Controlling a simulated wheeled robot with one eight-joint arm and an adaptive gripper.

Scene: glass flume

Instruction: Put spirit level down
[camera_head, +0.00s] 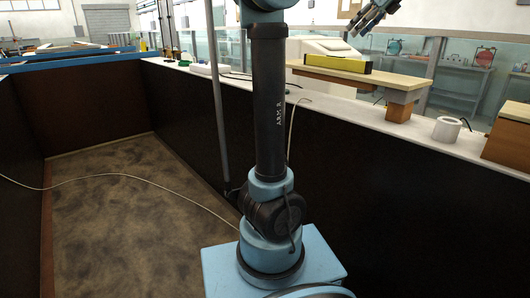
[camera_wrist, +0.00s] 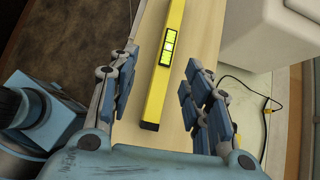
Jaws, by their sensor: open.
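A yellow spirit level (camera_head: 333,62) with black ends lies flat on a wooden board on the light bench top in the head view. In the wrist view the same spirit level (camera_wrist: 174,56) runs lengthwise, with a bright green vial window on its upper face. My gripper (camera_wrist: 168,95) is open, with a finger on each side of the level's near part and clear gaps between. In the head view my gripper (camera_head: 372,20) is up and to the right of the level, apart from it. Nothing is held.
The wooden board (camera_head: 403,83) rests on blocks on the ledge. A white box-shaped object (camera_head: 322,48) stands behind the level. A white roll (camera_head: 446,129) and a wooden block (camera_head: 510,137) are to the right. A thin cable (camera_wrist: 245,85) lies beside the white object.

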